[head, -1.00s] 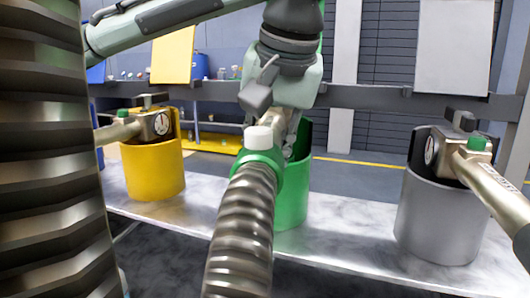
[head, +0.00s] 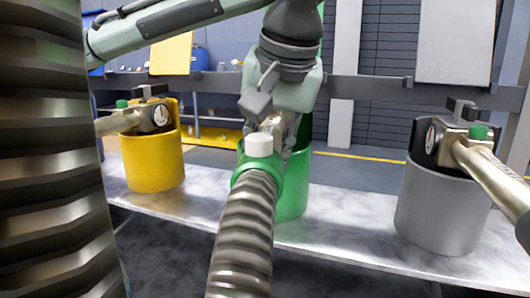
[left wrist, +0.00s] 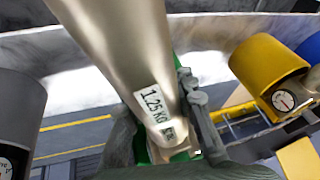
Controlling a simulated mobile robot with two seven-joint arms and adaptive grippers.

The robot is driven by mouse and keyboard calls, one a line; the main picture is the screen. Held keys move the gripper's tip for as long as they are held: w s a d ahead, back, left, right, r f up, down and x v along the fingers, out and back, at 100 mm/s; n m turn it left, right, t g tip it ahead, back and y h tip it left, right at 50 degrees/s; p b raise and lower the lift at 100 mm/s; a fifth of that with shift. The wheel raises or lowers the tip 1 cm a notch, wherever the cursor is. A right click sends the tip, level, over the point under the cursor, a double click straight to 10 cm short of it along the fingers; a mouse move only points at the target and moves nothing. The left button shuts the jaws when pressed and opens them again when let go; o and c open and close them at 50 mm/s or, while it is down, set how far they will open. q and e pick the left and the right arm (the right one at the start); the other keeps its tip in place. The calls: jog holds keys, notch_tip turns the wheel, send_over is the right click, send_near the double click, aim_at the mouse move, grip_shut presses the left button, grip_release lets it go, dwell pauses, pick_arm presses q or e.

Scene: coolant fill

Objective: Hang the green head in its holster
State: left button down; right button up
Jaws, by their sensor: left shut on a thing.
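The green head has a green collar (head: 259,172) with a white cap, and a ribbed metal hose runs down from it toward me in the head view. My left gripper (head: 281,132) comes from above and is shut on the head's metal body. In the left wrist view the metal body (left wrist: 120,50) with a "1.25 KG" label lies between the fingers. The green holster (head: 294,196) stands on the bench directly behind the head and is partly hidden by it. I cannot tell whether the head is inside the holster or in front of it. My right gripper is not in view.
A yellow holster (head: 153,168) at left and a grey holster (head: 440,215) at right each hold a head with a gauge. The metal bench (head: 350,215) is bare between the green and grey holsters. A large ribbed hose (head: 45,170) blocks the far left.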

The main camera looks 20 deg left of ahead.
aim_at(275, 127)
pick_arm(q)
jog(key=shift+f+b, duration=0.3)
jog(key=shift+f, duration=0.6)
jog(key=c, duration=1.2)
grip_release()
jog(key=shift+o, duration=0.2)
jog(key=shift+f, duration=0.1)
jog(key=v, duration=1.2)
jog(key=shift+s, duration=0.1)
